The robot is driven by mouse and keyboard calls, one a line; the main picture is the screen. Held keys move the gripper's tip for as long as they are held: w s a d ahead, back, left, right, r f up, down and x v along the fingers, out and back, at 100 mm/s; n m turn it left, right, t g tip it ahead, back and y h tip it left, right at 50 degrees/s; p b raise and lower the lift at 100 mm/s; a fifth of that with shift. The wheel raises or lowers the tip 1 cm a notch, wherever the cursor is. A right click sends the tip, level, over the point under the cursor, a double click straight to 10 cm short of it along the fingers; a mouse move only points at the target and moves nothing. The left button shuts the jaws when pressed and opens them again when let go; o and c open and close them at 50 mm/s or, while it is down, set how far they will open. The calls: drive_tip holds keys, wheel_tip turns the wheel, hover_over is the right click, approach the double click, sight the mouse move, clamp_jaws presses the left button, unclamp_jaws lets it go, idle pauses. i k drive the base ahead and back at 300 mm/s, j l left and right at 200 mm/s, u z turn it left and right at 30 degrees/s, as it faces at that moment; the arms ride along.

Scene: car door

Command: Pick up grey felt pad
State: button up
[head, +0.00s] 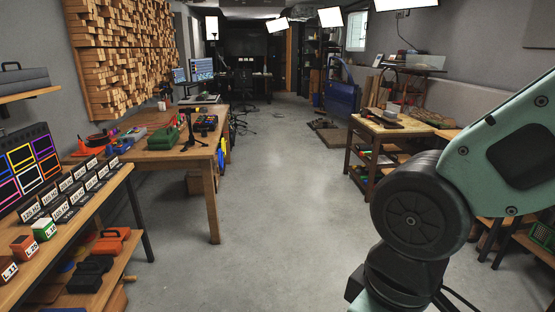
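I cannot make out a grey felt pad anywhere in the head view; it may be hidden or too small to tell. My gripper is out of the picture. Only a pale green and black part of my arm shows at the lower right, and it covers some of the floor and the right-hand shelving. A blue car door (341,98) stands upright far back, right of the middle.
A wooden table (170,158) with tools stands at left, behind a nearer wooden shelf (82,215) with labelled blocks. A wooden workbench (372,127) with small items stands at right. The concrete floor (275,180) between them is clear.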

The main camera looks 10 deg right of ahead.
sight(388, 113)
drive_tip(key=i, duration=1.95)
drive_tip(key=i+z, duration=0.2)
drive_tip(key=i, duration=0.45)
drive_tip(key=i+z, duration=0.15)
drive_tip(key=i, duration=0.5)
drive_tip(key=i+j+z, duration=0.2)
drive_tip(key=i, duration=1.3)
drive_tip(key=i+l, duration=0.1)
drive_tip(key=i, duration=0.7)
drive_tip(key=i+z, duration=0.2)
drive_tip(key=i, duration=0.2)
drive_tip(key=i+j+z, duration=0.2)
drive_tip(key=i, duration=0.15)
drive_tip(key=i+l+z, duration=0.1)
drive_tip(key=i+z, duration=0.15)
drive_tip(key=z, duration=0.15)
drive_tip(key=i+z, duration=0.25)
drive_tip(key=z, duration=0.2)
drive_tip(key=i+j+z, duration=0.1)
drive_tip(key=i+z, duration=0.15)
drive_tip(key=z, duration=0.15)
drive_tip(key=i+j+z, duration=0.2)
drive_tip(key=z, duration=0.25)
